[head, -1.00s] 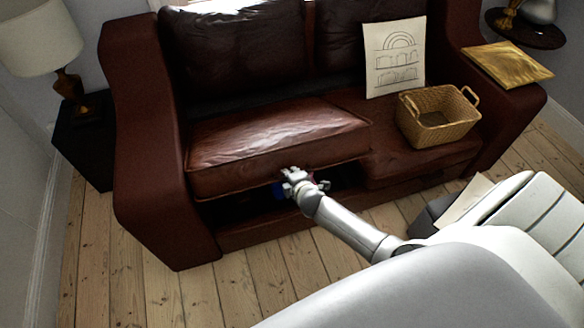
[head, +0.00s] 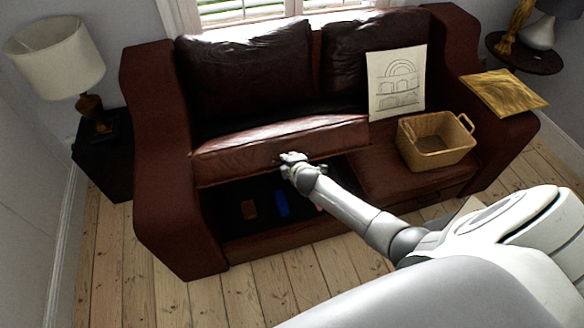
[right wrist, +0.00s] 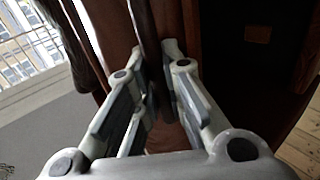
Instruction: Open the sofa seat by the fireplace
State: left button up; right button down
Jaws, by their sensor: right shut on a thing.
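The brown leather sofa (head: 165,170) stands ahead, and its left seat (head: 235,145) is tilted up at the front, hinged towards the backrest. A dark storage space (head: 225,197) shows open beneath it. My right gripper (head: 289,160) is shut on the seat's front edge near its middle. In the right wrist view the fingers of the right gripper (right wrist: 158,75) close around a thin brown edge of the seat. The right seat (head: 385,175) lies flat. My left gripper is not in view. No fireplace shows.
A blue thing (head: 281,204) and a small brown thing (head: 249,209) lie in the storage space. A wicker basket (head: 437,160) and a drawing (head: 396,82) rest on the right seat. A gold cushion-like item (head: 503,90) lies on the right armrest. A lamp (head: 57,55) stands left.

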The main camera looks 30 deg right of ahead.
aim_at(284, 148)
jog(key=shift+w+r+p, duration=0.35)
jog(key=shift+w+r, duration=0.1)
jog(key=shift+r, duration=0.25)
jog(key=shift+w+r+p, duration=0.3)
jog(key=shift+w+r, duration=0.15)
jog(key=shift+r, duration=0.25)
jog(key=c, duration=1.5)
grip_release()
jog(key=shift+s+d, duration=0.1)
jog(key=v, duration=1.2)
jog(key=shift+r, duration=0.1)
